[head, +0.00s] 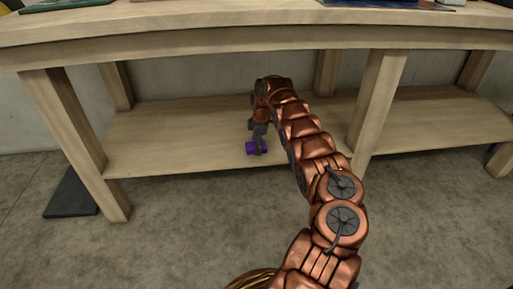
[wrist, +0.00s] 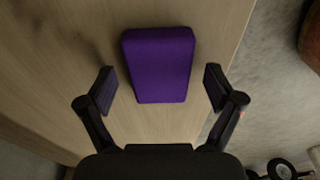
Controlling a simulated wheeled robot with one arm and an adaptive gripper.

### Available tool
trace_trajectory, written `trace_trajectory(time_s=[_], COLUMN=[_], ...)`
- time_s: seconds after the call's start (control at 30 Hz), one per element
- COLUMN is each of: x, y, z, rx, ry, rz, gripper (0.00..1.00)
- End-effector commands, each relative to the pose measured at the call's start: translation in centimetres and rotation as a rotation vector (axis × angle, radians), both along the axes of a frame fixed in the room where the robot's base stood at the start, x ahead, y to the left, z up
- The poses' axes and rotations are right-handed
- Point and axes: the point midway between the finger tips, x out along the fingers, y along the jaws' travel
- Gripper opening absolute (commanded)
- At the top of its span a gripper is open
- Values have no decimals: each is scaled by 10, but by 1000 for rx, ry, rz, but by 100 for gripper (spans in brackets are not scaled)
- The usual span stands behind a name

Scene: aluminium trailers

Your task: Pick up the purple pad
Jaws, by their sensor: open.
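The purple pad (wrist: 159,65) is a small rounded block lying on the wooden lower shelf (head: 180,130) of the workbench. In the wrist view it sits between and slightly beyond the two fingertips, with a gap on each side. In the head view the pad (head: 252,148) shows small, partly covered by my gripper (head: 259,145). My gripper also shows in the wrist view (wrist: 159,90), with its fingers spread wide and nothing held. The pad's underside is hidden.
The workbench top (head: 200,30) spans above the shelf, with items along its back edge. Wooden legs (head: 378,105) stand in front, one just right of my arm. A dark flat slab (head: 72,195) lies on the floor at left. The shelf around the pad is clear.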

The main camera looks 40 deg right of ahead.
Motion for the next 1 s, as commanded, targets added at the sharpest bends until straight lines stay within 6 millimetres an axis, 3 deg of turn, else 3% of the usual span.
trace_trajectory(time_s=[0.2,0.63,1.0], x=[0,0,0], y=[0,0,0], z=[0,0,0], rx=[0,0,-1], ry=[0,0,-1], rz=[0,0,1], gripper=[90,45,43])
